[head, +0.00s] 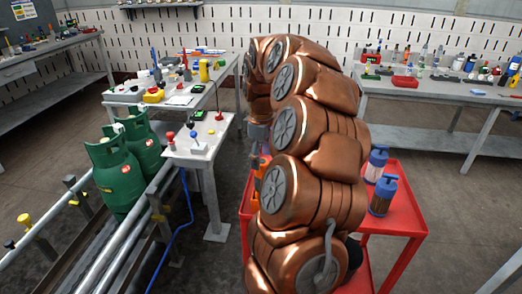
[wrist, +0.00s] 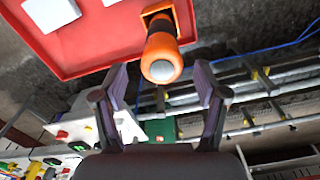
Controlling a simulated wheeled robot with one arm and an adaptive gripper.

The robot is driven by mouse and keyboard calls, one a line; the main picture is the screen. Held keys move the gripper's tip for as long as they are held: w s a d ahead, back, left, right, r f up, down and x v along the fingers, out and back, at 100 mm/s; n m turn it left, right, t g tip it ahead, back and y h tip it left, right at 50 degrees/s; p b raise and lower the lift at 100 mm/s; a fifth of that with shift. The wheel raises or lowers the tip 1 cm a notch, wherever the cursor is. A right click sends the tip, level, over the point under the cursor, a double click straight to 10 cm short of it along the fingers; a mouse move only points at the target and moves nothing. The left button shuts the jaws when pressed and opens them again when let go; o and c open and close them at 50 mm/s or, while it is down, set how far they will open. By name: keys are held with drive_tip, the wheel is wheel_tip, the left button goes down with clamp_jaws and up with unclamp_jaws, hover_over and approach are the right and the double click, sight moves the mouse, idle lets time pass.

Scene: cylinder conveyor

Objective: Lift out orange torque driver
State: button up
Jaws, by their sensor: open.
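The orange torque driver (wrist: 160,45) stands in a square slot in the red tray (wrist: 92,52), its grey rounded end facing the wrist camera. In the head view a little of its orange (head: 258,172) shows at the left edge of the red cart, beside my copper arm. My gripper (wrist: 161,74) is open and empty, with one purple-padded finger on each side of the driver's end in the picture. The fingers look apart from the driver. How deep the driver sits in the slot is hidden. In the head view my arm covers most of the gripper.
Two blue-capped bottles (head: 380,182) stand on the right part of the red cart (head: 408,215). A small control stand (head: 205,150), green gas cylinders (head: 113,170) and a rail conveyor (head: 128,235) lie to the left. Cluttered benches stand behind.

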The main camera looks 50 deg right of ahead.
sight(261, 170)
drive_tip(key=shift+f+p, duration=0.4)
drive_tip(key=shift+f, duration=2.5)
drive_tip(key=shift+c, duration=0.2)
clamp_jaws()
drive_tip(key=c, duration=0.6)
unclamp_jaws()
drive_tip(key=c, duration=0.7)
drive_tip(key=shift+r, duration=0.1)
drive_tip(key=shift+c, duration=0.2)
drive_tip(key=shift+r+p, duration=1.15)
drive_tip(key=shift+r, duration=2.55)
